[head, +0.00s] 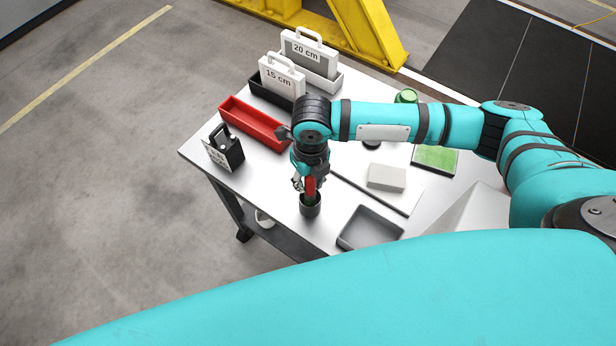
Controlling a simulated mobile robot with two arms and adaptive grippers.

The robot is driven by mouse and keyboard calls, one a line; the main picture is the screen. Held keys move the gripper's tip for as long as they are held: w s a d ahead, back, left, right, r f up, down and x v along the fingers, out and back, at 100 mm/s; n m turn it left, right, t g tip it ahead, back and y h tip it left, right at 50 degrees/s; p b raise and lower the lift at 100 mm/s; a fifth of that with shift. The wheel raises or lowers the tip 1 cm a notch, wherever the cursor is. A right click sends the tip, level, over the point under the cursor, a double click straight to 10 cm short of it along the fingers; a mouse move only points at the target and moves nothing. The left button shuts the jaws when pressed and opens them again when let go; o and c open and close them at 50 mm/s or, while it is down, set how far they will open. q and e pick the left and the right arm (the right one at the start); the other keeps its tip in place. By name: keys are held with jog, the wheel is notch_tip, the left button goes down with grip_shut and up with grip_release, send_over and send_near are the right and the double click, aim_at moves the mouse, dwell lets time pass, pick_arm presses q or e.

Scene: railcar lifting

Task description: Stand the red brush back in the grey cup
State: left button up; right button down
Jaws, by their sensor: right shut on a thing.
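The red brush (310,187) is upright under my right gripper (308,183), at the front edge of the table. My right gripper points down and is shut on the brush. The dark grey cup (310,207) stands directly below, and the brush's lower end is at the cup's mouth. A bit of green shows at the cup's rim. I cannot tell how deep the brush sits in the cup. My left gripper is not in view.
On the table (338,207) are a red tray (254,124), a black holder (226,152), a grey tray (369,229), a pale block (386,177) and a green pad (435,158). Labelled white blocks (281,77) stand at the back. A yellow frame (365,30) is behind.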

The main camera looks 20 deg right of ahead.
jog(key=shift+f+b, duration=0.55)
jog(key=shift+f, duration=0.55)
jog(key=c, duration=1)
grip_release()
jog(key=shift+r, duration=0.1)
jog(key=r, duration=1.1)
jog(key=shift+d+r, duration=0.2)
jog(key=shift+r, duration=0.2)
jog(key=shift+f, duration=0.1)
